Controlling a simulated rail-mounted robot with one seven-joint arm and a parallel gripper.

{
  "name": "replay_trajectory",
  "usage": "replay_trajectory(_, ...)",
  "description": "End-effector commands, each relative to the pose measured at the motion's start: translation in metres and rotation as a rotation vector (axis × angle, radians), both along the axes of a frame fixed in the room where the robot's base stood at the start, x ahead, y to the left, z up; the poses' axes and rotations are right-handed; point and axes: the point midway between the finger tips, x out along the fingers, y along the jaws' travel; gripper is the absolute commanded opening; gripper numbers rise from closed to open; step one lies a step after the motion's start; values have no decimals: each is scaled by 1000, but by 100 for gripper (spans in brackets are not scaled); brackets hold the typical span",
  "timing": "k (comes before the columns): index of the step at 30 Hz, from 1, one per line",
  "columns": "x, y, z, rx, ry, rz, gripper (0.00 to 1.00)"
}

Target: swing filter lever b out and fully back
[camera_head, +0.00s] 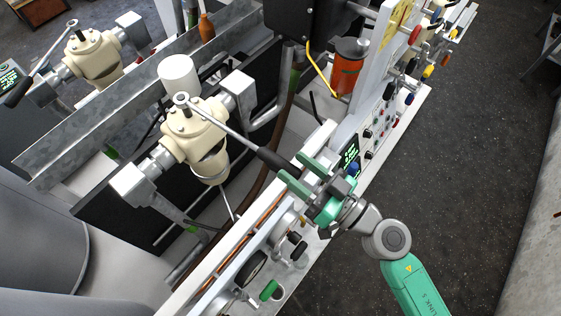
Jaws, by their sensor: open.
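A cream filter housing (195,135) stands in the middle left, with a grey lever (228,130) running from its top down to the right. The lever ends in a black handle (277,160). My gripper (304,176) is open, its green fingers on either side of the handle's end; I cannot tell whether they touch it. A second cream filter (95,57) at the upper left has its own lever (46,60), pointing down left to a black grip (18,92). No readable label shows which lever is b.
A panel with knobs and a small green display (350,152) lies close to the right of my gripper. Beyond it stands an orange canister (346,72) with a yellow hose. A metal rail (130,100) runs behind the nearer filter. The dark floor (470,180) at right is clear.

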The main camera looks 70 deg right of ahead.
Motion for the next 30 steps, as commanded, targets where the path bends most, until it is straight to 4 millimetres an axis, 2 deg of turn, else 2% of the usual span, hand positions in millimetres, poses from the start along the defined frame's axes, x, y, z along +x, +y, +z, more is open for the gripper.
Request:
replay_trajectory(1, -17, -1, -19, 37, 58, 8, 49)
replay_trajectory(2, -24, -2, -28, 59, 83, 12, 49)
replay_trajectory(5, -30, 3, -37, 91, 119, 39, 49)
replay_trajectory(8, -30, 4, -38, 100, 124, 45, 49)
replay_trajectory(11, -23, 1, -37, 97, 121, 45, 49)
replay_trajectory(21, 34, -20, -36, 96, 116, 45, 49)
replay_trajectory(25, 43, -23, -37, 96, 118, 45, 49)
replay_trajectory(30, 45, -24, -37, 96, 118, 45, 49)
